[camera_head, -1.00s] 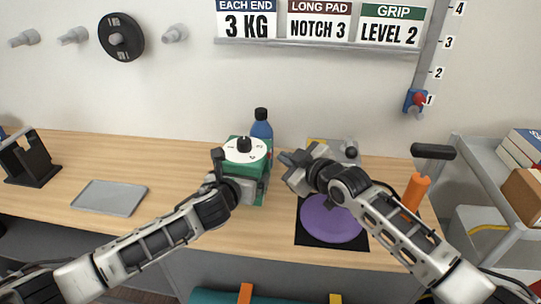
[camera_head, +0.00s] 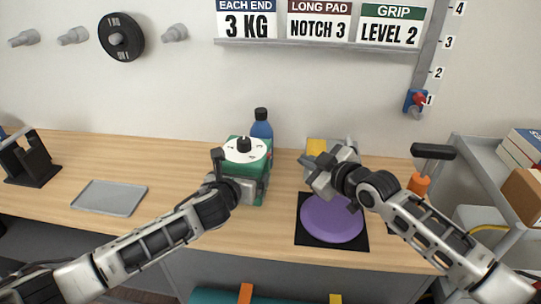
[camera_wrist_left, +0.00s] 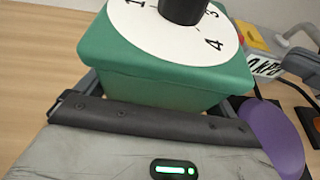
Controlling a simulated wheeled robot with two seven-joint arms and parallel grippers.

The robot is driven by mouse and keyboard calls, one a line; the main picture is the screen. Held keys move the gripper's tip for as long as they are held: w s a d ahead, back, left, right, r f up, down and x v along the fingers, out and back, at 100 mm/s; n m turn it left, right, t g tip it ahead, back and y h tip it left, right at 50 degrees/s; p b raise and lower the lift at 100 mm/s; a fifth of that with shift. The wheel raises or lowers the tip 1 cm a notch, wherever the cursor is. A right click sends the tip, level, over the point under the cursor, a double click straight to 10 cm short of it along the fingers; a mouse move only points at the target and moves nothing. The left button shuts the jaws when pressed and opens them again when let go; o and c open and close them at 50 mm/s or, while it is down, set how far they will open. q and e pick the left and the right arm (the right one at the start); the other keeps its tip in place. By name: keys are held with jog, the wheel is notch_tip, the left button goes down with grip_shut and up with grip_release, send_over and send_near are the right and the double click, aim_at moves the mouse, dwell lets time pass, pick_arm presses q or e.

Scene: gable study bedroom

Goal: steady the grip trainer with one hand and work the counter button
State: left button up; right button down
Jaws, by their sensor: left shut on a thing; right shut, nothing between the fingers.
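The grip trainer (camera_head: 256,178) is a green box with a white numbered dial and black knob on top, standing on the desk. It fills the upper part of the left wrist view (camera_wrist_left: 160,80). My left gripper (camera_head: 238,186) is shut on its near body; a dark finger bar lies along the near side in the wrist view. My right gripper (camera_head: 314,174) is shut and empty, to the right of the trainer and apart from it, above the back of the purple disc. I cannot clearly make out a counter button.
A purple disc (camera_head: 331,220) lies on a black mat. A grey and yellow item (camera_head: 317,147) is partly hidden behind my right gripper. A blue bottle (camera_head: 262,130) stands behind the trainer. A grey tray (camera_head: 109,198) lies left. A sign (camera_head: 391,27) reads GRIP LEVEL 2.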

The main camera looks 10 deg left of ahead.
pick_arm(q)
jog(key=o, duration=0.8)
jog(key=shift+c, duration=0.2)
jog(key=shift+s, duration=0.1)
